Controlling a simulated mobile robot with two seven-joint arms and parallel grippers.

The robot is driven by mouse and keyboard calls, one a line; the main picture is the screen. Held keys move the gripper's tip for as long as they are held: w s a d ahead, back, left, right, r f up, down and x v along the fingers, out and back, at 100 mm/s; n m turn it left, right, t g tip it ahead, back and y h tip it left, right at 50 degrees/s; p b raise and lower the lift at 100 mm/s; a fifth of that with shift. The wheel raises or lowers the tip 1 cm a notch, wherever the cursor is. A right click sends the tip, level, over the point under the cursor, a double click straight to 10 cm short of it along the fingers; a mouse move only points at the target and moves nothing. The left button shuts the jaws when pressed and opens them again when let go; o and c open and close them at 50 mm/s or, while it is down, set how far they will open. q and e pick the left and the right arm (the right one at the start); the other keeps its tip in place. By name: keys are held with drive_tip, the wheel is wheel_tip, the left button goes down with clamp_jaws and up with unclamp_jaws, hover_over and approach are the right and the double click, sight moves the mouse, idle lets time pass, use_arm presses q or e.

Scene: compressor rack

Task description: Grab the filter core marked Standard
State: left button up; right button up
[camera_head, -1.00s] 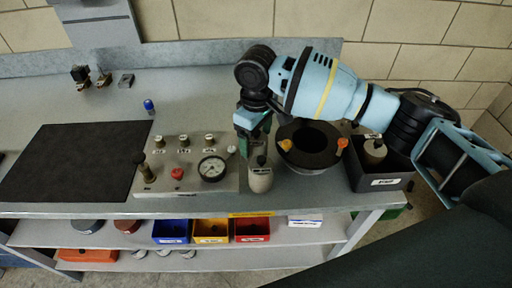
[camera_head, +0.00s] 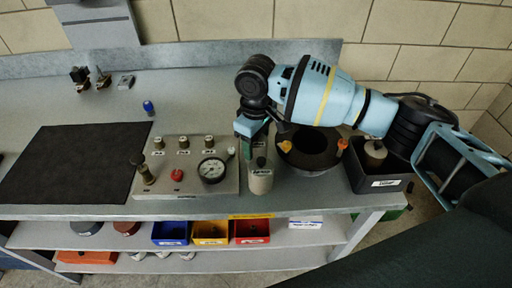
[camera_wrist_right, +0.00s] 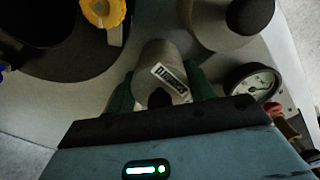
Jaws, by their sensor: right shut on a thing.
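My right gripper (camera_head: 257,138) is behind the test panel's right end, its green fingers pointing down. In the right wrist view it (camera_wrist_right: 163,93) is shut on a grey cylindrical filter core (camera_wrist_right: 157,62) with a white label, whose word I cannot read surely. In the head view this core is mostly hidden by the gripper; a white label shows between the fingers. A second pale grey core (camera_head: 260,184) stands in front of it, labelled, apart from the fingers; its dark-centred end shows in the wrist view (camera_wrist_right: 228,22). My left gripper is not in view.
A black round housing (camera_head: 312,150) with orange clips stands close right of the cores. A labelled black bin (camera_head: 383,184) is further right. The panel with a gauge (camera_head: 212,169) is close left. A dark mat (camera_head: 75,165) lies left; the bench behind is mostly clear.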

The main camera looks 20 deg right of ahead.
drive_tip(key=shift+r, duration=0.1)
wheel_tip(320, 180, up, 10)
drive_tip(key=shift+p, duration=0.4)
